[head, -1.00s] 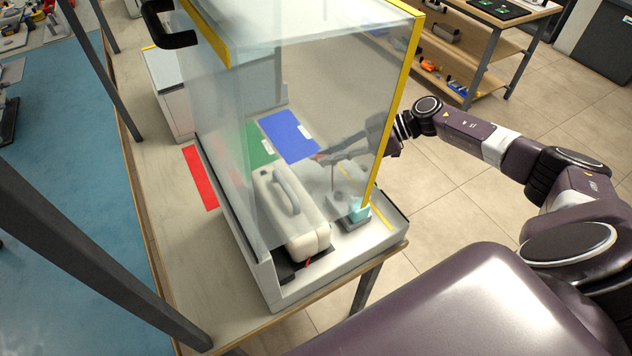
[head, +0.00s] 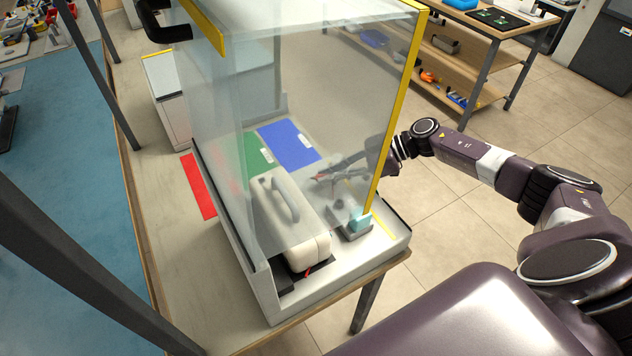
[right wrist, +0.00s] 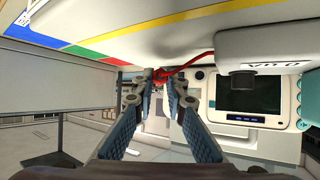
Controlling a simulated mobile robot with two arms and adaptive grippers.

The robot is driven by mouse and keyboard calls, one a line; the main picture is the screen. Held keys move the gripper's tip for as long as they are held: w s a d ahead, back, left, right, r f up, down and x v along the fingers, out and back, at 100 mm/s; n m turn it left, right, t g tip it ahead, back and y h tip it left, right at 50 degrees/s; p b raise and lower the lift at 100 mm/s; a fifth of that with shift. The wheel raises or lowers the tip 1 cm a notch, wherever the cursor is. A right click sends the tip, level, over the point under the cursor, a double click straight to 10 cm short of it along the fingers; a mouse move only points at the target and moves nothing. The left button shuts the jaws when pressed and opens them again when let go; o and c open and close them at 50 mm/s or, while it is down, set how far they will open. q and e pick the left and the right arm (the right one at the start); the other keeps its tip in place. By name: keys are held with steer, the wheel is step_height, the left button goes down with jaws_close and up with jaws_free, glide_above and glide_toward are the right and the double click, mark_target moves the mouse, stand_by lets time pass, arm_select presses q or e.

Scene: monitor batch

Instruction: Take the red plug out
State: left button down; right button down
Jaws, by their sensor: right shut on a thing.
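The red plug (right wrist: 159,75) sits between the fingertips of my right gripper (right wrist: 158,92) in the right wrist view, with a red cable running right from it. My right gripper is shut on it. In the head view my right gripper (head: 338,176) is inside the clear enclosure, to the right of a beige case with a handle (head: 296,225). A small red bit shows at its tip there, blurred by the clear panel. A device with a dark screen (right wrist: 250,95) is right of the fingers in the wrist view. My left gripper is not in view.
Clear panels (head: 320,90) with a yellow-edged frame (head: 397,105) stand around the workspace, close to my right arm. Blue (head: 289,146) and green (head: 258,158) patches lie beyond the case.

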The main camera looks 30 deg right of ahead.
steer(key=shift+f+b, duration=0.5)
steer(key=shift+f, duration=0.45)
steer(key=c, duration=1.8)
jaws_free()
steer(key=shift+c, duration=0.2)
steer(key=v, duration=1.2)
